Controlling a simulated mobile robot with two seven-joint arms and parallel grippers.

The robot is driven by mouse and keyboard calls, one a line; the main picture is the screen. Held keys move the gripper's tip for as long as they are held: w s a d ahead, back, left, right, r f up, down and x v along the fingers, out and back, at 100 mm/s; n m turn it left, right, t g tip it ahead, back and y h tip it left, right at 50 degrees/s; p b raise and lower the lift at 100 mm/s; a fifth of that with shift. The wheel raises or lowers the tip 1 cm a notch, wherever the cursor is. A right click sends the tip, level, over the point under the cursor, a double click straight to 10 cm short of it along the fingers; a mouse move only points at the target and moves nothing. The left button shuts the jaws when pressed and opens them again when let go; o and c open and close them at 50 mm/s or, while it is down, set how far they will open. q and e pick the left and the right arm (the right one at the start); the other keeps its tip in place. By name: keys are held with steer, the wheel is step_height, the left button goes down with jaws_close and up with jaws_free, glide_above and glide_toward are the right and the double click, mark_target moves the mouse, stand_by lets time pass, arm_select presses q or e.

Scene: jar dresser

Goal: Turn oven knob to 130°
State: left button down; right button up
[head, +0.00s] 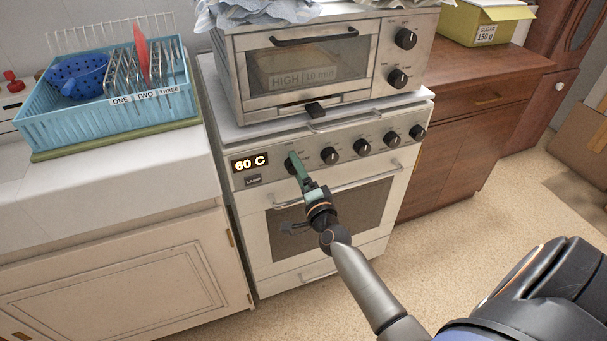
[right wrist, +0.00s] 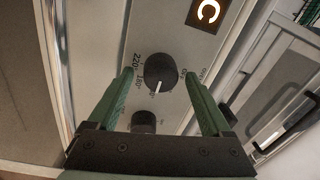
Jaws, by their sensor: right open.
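The white oven (head: 240,185) stands under the toaster oven, with a row of several black knobs on its front panel. Its display (head: 250,163) reads 60 C. The leftmost oven knob (head: 291,166) is partly behind my right gripper (head: 300,165). In the right wrist view, a black knob (right wrist: 160,72) with a white pointer line sits between the two green fingers of my right gripper (right wrist: 160,85). The fingers are spread, with gaps on both sides of the knob. Degree marks such as 220° and 180° show around it. My left gripper is not in view.
A toaster oven (head: 310,62) marked HIGH 10 min sits above the oven. The oven door handle (head: 350,183) runs just below the knobs. A blue dish rack (head: 110,112) stands on the left counter. Open floor (head: 480,240) lies at the right.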

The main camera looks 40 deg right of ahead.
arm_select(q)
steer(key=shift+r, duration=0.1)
arm_select(e)
steer(key=v, duration=1.2)
steer(key=shift+s, duration=0.15)
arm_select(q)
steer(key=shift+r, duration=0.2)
arm_select(e)
steer(key=shift+r, duration=0.1)
steer(key=s+a+f+n+g+y, duration=0.4)
steer(key=s+a+f+n, duration=0.2)
steer(key=a+n, duration=0.35)
steer(key=s+a+f+n+g+y, duration=0.4)
steer(key=s+a+f+n, duration=0.25)
steer(key=a+n, duration=0.3)
arm_select(q)
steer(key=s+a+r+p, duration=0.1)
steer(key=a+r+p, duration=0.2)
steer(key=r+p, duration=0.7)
steer(key=p, duration=0.4)
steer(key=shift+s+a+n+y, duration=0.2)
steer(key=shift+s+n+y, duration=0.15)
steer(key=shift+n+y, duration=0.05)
arm_select(e)
steer(key=s+d+r+n+h, duration=0.1)
steer(key=d+r, duration=0.3)
steer(key=r, duration=0.4)
steer(key=shift+s+r+g, duration=0.4)
steer(key=shift+s, duration=0.4)
